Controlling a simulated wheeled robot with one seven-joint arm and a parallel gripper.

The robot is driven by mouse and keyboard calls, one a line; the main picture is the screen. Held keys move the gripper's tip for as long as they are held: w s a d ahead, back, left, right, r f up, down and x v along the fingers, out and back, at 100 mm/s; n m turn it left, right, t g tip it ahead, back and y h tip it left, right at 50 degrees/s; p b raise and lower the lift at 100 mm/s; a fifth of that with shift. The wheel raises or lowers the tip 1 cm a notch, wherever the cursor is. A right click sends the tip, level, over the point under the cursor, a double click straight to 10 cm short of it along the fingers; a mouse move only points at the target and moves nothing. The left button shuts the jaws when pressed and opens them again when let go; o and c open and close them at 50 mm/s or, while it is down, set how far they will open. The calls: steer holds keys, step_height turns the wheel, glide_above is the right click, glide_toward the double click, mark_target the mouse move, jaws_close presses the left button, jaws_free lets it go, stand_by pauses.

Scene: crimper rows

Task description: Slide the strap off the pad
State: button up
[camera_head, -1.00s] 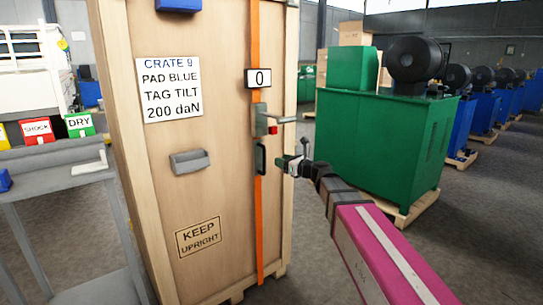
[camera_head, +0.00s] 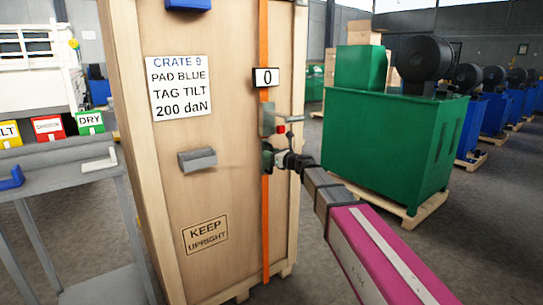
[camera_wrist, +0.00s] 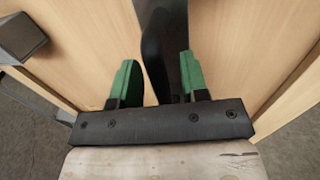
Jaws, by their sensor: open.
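An orange strap (camera_head: 264,215) runs vertically down the front of the tall wooden crate, near its right edge. A blue pad (camera_head: 188,4) shows on the crate at the top edge of the head view, left of the strap. A grey strap device (camera_head: 267,118) with a red button sits on the strap, below a display (camera_head: 265,77) reading 0. My gripper (camera_head: 270,158) is at the strap just below the device. In the wrist view its green fingers (camera_wrist: 157,72) are open, with a dark upright piece (camera_wrist: 153,45) between them; I cannot tell whether they touch it.
The wooden crate (camera_head: 225,185) bears a "CRATE 9, PAD BLUE, TAG TILT, 200 daN" sign (camera_head: 180,88) and a grey block (camera_head: 197,159). A grey cart (camera_head: 60,160) at left holds a blue bracket (camera_head: 10,178) and coloured tags (camera_head: 48,128). A green machine (camera_head: 385,145) stands at right.

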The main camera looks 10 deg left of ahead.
jaws_close()
steer(key=s+a, duration=0.8)
steer(key=s, duration=0.2)
steer(key=shift+a, duration=0.35)
steer(key=shift+s, duration=0.15)
jaws_free()
steer(key=shift+a, duration=0.1)
steer(key=v, duration=1.1)
